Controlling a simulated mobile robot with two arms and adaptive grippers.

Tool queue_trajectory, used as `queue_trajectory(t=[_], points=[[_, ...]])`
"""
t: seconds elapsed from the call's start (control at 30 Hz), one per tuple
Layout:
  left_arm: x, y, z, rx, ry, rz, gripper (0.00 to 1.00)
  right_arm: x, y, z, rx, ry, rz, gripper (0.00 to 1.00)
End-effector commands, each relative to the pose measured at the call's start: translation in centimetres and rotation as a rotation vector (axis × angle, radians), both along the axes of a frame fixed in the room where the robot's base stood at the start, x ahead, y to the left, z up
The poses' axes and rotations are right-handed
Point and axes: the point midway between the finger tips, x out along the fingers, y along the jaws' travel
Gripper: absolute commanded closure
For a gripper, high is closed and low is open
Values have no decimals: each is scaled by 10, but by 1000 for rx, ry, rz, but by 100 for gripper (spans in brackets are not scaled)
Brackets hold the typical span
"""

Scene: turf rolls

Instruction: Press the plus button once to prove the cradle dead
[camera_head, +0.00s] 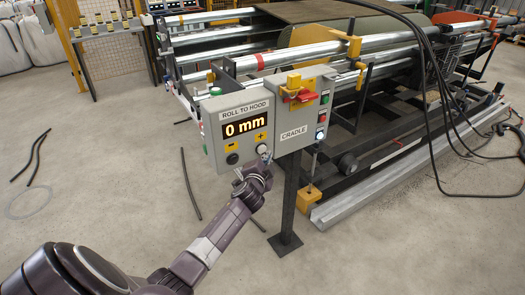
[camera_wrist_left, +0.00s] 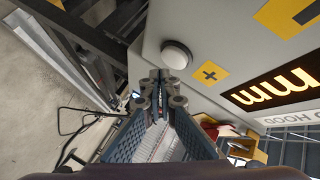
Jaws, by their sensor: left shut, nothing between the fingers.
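A grey control box (camera_head: 215,108) labelled "ROLL TO HOOD" stands on a post, its display (camera_head: 244,125) reading "0 mm". The yellow plus label (camera_head: 261,136) sits above a pale round button (camera_head: 262,149). In the left wrist view the plus label (camera_wrist_left: 210,72) is beside the white button (camera_wrist_left: 176,54). My left gripper (camera_head: 264,160) is shut and empty, its tips just below the plus button; in the left wrist view the tips (camera_wrist_left: 162,78) lie close to the button, and I cannot tell whether they touch. The cradle frame (camera_head: 385,42) stands behind. My right gripper is not in view.
Left of the plus button are a yellow minus label (camera_head: 231,146) and a dark button (camera_head: 232,158). A red switch (camera_head: 303,97) on yellow sits on the box's adjoining "CRADLE" panel (camera_head: 293,134). Black cables (camera_head: 436,110) hang at the right. The floor at left is mostly open.

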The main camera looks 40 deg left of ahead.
Motion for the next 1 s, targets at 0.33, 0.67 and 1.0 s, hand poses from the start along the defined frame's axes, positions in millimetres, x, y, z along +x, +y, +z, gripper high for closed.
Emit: queue_trajectory(t=[0.33,0.67,1.0], points=[[-13,-33,0,-3,0,-1,100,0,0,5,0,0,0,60],[-18,-43,0,0,1,1,100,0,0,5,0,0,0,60],[-18,-43,0,0,1,-1,100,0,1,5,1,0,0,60]])
